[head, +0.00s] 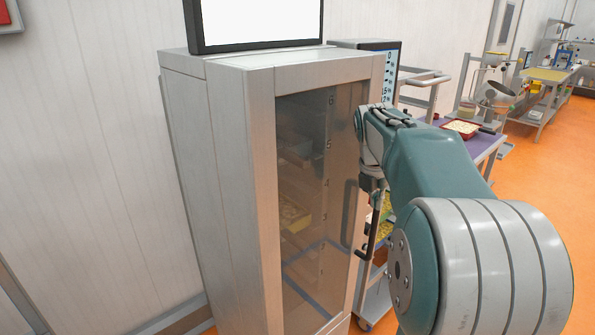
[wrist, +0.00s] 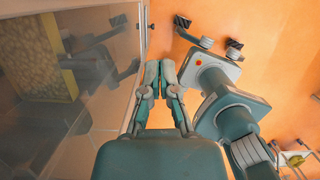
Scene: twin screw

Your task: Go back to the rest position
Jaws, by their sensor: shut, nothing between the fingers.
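My gripper (wrist: 160,70) shows in the wrist view, pointing away from the camera with its two fingers together and nothing between them. It is close to the glass door of a tall grey cabinet (wrist: 90,90), on its right side; I see no clear contact. In the head view my teal and grey arm reaches up in front of the right edge of the cabinet (head: 225,180).
A dark handle (head: 371,240) shows by the cabinet's right edge. A screen (head: 262,20) stands on top. Behind my arm is a purple-topped table (head: 480,142) with a red tray (head: 460,128). Orange floor (head: 560,150) is open at right.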

